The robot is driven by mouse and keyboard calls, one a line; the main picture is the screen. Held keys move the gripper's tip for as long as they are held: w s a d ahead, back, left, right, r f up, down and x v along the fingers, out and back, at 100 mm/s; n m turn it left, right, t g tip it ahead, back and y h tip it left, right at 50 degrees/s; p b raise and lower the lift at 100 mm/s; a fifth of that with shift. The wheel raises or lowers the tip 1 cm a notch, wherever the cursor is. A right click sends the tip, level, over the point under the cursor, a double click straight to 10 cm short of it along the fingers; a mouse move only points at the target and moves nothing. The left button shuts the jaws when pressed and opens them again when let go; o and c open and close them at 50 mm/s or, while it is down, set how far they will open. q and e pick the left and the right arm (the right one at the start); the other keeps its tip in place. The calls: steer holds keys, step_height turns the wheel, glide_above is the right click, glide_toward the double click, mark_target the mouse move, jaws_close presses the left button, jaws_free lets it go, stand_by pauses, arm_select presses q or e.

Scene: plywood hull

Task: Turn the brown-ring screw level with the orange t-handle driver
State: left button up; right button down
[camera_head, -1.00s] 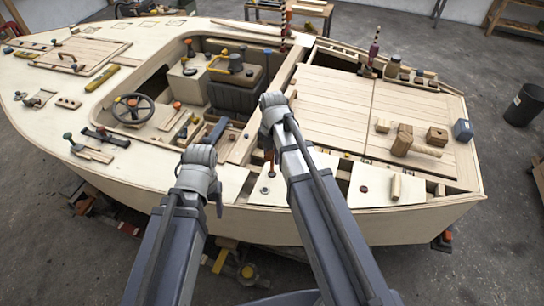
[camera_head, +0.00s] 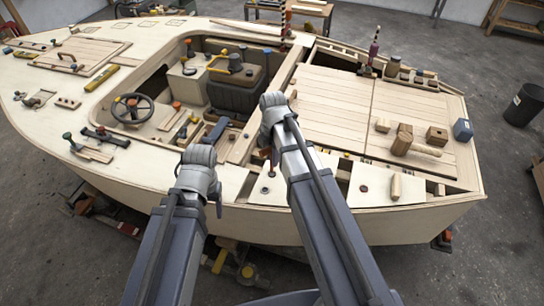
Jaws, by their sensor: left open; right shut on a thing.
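My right gripper (camera_head: 268,148) is mostly hidden behind its own wrist, over the near side deck. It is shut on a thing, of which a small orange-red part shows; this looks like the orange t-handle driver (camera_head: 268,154). A screw with a dark ring (camera_head: 264,190) sits on the pale deck panel just below it. A brown-ringed screw head (camera_head: 364,188) sits on the panel to the right. I cannot tell whether the driver touches a screw.
A steering wheel (camera_head: 133,109) and seat (camera_head: 236,92) are in the cockpit. Wooden blocks and a mallet (camera_head: 415,144) lie on the slatted hatch (camera_head: 320,105). A loose wooden piece (camera_head: 396,186) lies near the right rim.

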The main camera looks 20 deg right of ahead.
steer(key=shift+f, duration=0.3)
stand_by(0.4)
steer(key=shift+f+b, duration=0.35)
steer(key=shift+b, duration=0.3)
steer(key=n, duration=0.5)
steer(key=n, duration=0.5)
stand_by(0.3)
steer(key=shift+r, duration=0.1)
